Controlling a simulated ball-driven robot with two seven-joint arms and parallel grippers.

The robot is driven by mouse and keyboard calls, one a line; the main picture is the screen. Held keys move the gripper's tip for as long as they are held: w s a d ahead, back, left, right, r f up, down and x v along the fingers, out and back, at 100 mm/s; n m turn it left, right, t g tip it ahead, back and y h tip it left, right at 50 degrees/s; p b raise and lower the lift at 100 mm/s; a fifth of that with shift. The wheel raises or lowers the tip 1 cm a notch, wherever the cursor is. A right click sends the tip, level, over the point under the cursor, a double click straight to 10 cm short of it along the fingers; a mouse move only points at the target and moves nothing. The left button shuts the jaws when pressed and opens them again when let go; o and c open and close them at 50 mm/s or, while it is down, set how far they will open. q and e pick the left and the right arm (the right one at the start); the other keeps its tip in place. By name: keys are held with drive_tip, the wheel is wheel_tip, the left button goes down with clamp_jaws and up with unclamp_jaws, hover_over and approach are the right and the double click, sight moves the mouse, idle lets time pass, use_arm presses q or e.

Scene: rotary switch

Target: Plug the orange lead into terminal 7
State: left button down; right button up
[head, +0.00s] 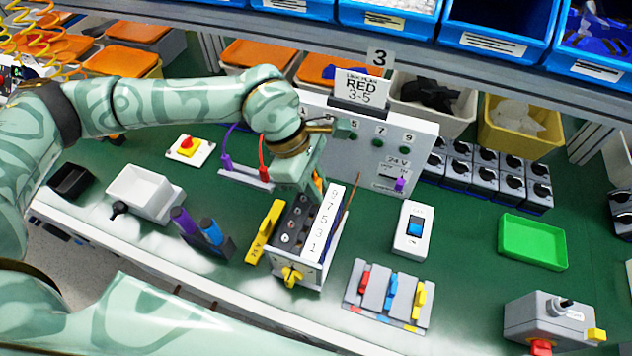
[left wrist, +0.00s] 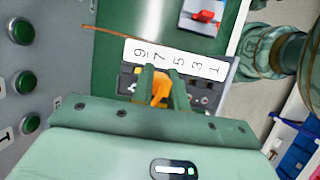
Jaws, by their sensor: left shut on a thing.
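The terminal box (head: 318,250) is grey with a white strip numbered 9, 7, 5, 3, 1 (head: 322,228) and a row of dark sockets; the strip also shows in the left wrist view (left wrist: 180,60). My left gripper (head: 312,190) is over the far end of the box, pointing down, shut on the orange plug (left wrist: 160,90). In the left wrist view the plug is between the fingers, beside the strip near the 7. Its tip is hidden, so I cannot tell whether it is in a socket. My right gripper is not in view.
A grey panel (head: 423,140) with green buttons stands behind the box. A thin orange-brown line (head: 352,188) rises beside the strip. A yellow piece (head: 264,232) is left of the box, a blue rocker switch (head: 414,229) right. The green tray (head: 532,242) is empty.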

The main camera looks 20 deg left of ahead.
use_arm(q)
drive_tip(key=shift+f, duration=0.1)
drive_tip(key=shift+f+b, duration=0.7)
drive_tip(key=shift+f, duration=0.45)
drive_tip(key=c, duration=1.3)
unclamp_jaws()
drive_tip(key=shift+r, duration=0.1)
drive_tip(key=p+v, duration=0.2)
drive_tip(key=v, duration=1.4)
